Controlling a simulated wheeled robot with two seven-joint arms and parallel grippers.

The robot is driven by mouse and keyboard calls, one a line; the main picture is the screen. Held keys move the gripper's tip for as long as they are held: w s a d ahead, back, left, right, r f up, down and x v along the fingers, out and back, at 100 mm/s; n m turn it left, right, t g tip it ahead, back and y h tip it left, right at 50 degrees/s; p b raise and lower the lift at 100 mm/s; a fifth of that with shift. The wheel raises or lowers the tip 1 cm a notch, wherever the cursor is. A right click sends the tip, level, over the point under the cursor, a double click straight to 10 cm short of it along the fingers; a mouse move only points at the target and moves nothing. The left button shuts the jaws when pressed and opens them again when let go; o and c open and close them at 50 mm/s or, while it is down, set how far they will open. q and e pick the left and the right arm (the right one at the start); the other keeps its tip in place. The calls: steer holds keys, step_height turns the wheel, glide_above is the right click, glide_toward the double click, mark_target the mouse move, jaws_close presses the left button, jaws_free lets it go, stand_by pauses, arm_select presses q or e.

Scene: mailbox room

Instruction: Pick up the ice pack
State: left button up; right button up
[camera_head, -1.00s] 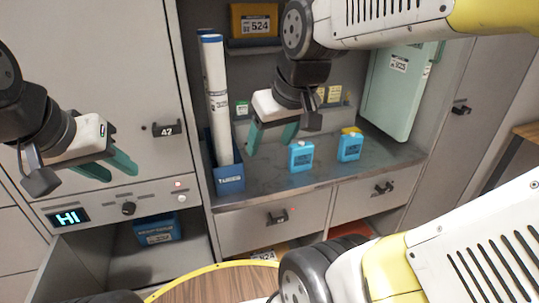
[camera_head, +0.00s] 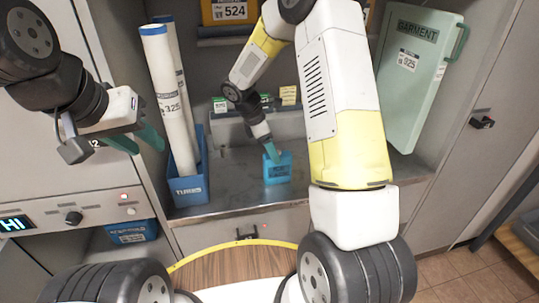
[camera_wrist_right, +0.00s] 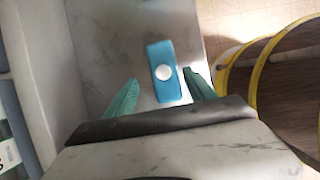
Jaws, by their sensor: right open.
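A blue ice pack (camera_head: 278,170) with a white cap stands on the grey shelf (camera_head: 235,190). Only one shows in the head view, and my right arm covers the shelf to its right. My right gripper (camera_head: 271,153) is over this pack, fingers pointing down at it. In the right wrist view the pack (camera_wrist_right: 161,80) lies between the two green fingertips, with space on both sides. The fingers are open and empty. My left gripper (camera_head: 148,146) is open and empty, at the left in front of the cabinet door.
A blue bin (camera_head: 188,192) with tall white tubes stands left of the pack. A green garment case (camera_head: 418,85) leans at the right of the shelf. A yellow 524 box (camera_head: 228,10) is above. A yellow-rimmed round wooden top (camera_head: 232,268) is below.

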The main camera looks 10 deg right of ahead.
mark_target(281, 165)
steer(key=x, duration=0.7)
steer(key=shift+s+d+f, duration=0.15)
steer(key=shift+s+f, duration=0.05)
steer(key=shift+s, duration=0.2)
jaws_close()
